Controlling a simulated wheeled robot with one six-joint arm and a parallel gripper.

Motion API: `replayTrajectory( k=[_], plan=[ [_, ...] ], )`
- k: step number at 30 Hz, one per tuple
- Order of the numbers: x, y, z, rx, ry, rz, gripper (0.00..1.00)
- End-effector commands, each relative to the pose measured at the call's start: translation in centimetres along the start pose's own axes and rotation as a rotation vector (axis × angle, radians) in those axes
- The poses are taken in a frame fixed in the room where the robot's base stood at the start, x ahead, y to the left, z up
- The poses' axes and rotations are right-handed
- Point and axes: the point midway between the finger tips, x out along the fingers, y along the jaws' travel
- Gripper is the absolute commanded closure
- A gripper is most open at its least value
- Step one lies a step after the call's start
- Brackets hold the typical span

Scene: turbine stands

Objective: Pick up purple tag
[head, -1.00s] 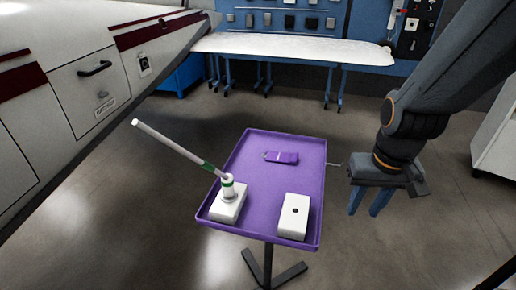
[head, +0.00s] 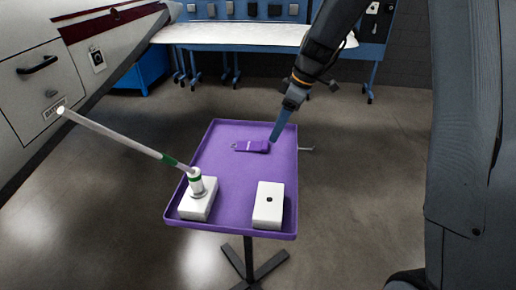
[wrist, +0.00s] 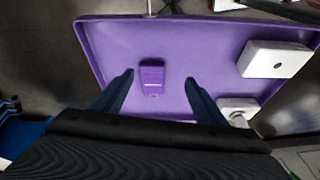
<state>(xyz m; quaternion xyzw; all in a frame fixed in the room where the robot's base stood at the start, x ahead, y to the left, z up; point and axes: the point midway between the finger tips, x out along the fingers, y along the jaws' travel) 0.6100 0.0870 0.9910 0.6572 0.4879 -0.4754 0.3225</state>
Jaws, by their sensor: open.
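The purple tag (head: 251,146) lies flat on the purple tray (head: 231,185), toward its far right part. A small ring shows at the tag's left end in the head view. In the wrist view the tag (wrist: 152,77) lies between and ahead of the two fingertips, nearer the left one. My gripper (head: 273,138) is open and empty, at the right side of the tag in the head view. In the wrist view my gripper's (wrist: 160,77) blue fingers are spread wide, one on each side of the tag, without visible contact.
A white block with an upright fitting and long white rod (head: 125,135) stands at the tray's near left. A white block with a hole (head: 269,204) sits near right. The tray has a raised rim. A padded blue-legged table (head: 250,36) stands behind.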

Motion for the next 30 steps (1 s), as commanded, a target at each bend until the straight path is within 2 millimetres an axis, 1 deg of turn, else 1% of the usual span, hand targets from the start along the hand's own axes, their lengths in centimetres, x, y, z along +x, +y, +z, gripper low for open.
replayTrajectory(
  k=[1,3,6,17,25,30],
  plan=[
    [0.3,0.7,-0.5,-0.040,0.013,-0.005,0.34],
    [0.4,1.3,-1.0,-0.088,0.029,-0.007,0.34],
    [0.7,1.7,-1.4,-0.126,0.040,-0.010,0.34],
    [3.8,1.6,-1.6,-0.134,0.043,-0.012,0.34],
    [7.2,1.6,-1.5,-0.136,0.042,-0.012,0.34],
    [8.2,1.6,-1.6,-0.134,0.043,-0.010,0.34]
  ],
)
